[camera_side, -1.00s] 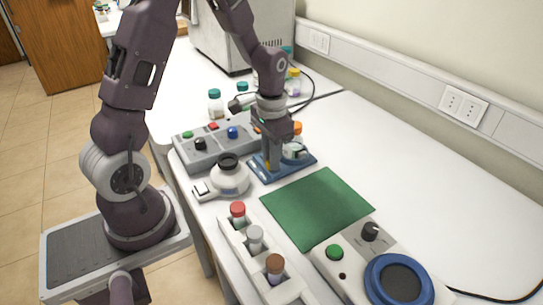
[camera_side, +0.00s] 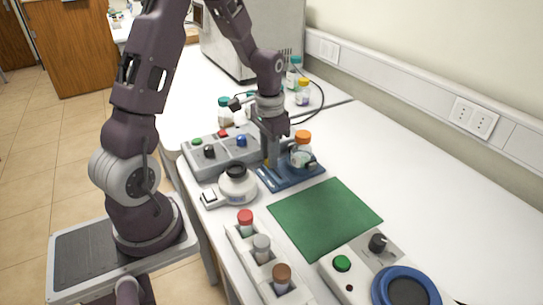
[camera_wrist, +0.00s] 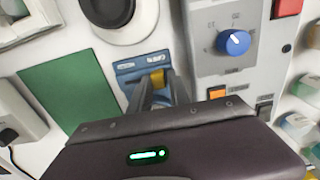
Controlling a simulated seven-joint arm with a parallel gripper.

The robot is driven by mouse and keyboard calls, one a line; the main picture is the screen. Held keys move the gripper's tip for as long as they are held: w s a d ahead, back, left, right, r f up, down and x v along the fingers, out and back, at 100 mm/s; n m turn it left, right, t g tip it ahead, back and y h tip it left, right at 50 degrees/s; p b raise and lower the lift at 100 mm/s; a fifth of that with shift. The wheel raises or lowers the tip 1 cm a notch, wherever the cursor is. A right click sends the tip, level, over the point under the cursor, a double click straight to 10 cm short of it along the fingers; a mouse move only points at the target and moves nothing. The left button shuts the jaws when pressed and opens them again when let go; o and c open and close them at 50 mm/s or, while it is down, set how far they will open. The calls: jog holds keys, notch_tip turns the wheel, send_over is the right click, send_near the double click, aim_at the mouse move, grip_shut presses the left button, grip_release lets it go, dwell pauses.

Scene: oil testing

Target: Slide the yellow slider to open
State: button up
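The yellow slider (camera_wrist: 157,78) sits on a blue device (camera_wrist: 142,65) in the wrist view. In the side view the blue device (camera_side: 290,177) stands on the white bench with an orange-capped bottle (camera_side: 302,152) on it. My gripper (camera_wrist: 158,84) is at the slider, with one finger on each side of it. The fingers are a slider's width apart. I cannot tell whether they press on it. In the side view my gripper (camera_side: 270,155) points down at the left part of the blue device, and the slider is mostly hidden there.
A grey control box (camera_side: 218,153) with a blue knob stands close beside my gripper. A white round-topped device (camera_side: 238,188) is in front. A green mat (camera_side: 325,217) lies to the right. A vial rack (camera_side: 247,247) is nearer the camera. Several capped bottles (camera_side: 303,95) stand behind.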

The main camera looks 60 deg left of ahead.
jog(key=o, duration=0.4)
jog(key=shift+a, duration=0.2)
jog(key=shift+c, duration=0.2)
jog(key=shift+d, duration=0.1)
notch_tip(320, 180, up, 7)
jog(key=shift+r, duration=0.1)
notch_tip(320, 180, up, 4)
jog(key=t, duration=0.1)
send_over(271, 175)
jog(key=s+d+r+t, duration=0.2)
jog(key=s+d+r, duration=0.4)
jog(key=d+r, duration=0.1)
jog(key=s+d+r+t, duration=0.1)
jog(key=s+d+t, duration=0.1)
jog(key=s+d, duration=0.3)
jog(key=s, duration=0.4)
jog(key=shift+s+r+t, duration=0.15)
jog(key=shift+s+t, duration=0.15)
jog(key=shift+s, duration=0.05)
